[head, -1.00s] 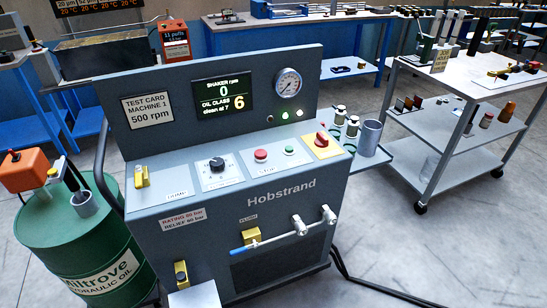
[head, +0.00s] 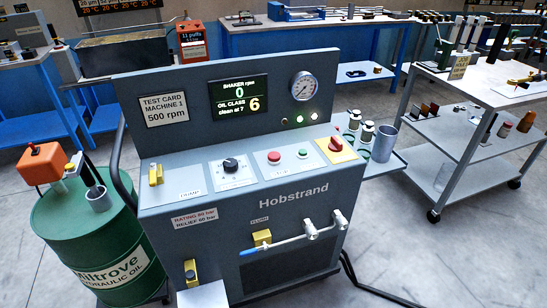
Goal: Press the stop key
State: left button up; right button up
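The grey Hobstrand machine (head: 300,203) stands in the middle of the head view. The display (head: 239,98) reads shaker rpm 0, oil class 6, clean at 7. Neither of my grippers is in view, and nothing covers the keys.
A black dial (head: 231,165) is left of the red key; a red rotary switch on a yellow plate (head: 336,148) is right. A pipe with a blue-ended lever (head: 290,239) sticks out below. A green oil drum (head: 95,240) stands left, a trolley (head: 455,125) right.

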aim_at(272, 156)
jog(key=i+l+u, duration=0.15)
jog(key=i+l, duration=0.15)
jog(key=i+l+u, duration=0.35)
jog(key=i+l, duration=0.15)
jog(key=l, duration=0.2)
jog(key=i+l+u, duration=0.15)
jog(key=l, duration=0.25)
jog(key=i+l+u, duration=0.15)
jog(key=l, duration=0.25)
jog(key=i, duration=0.1)
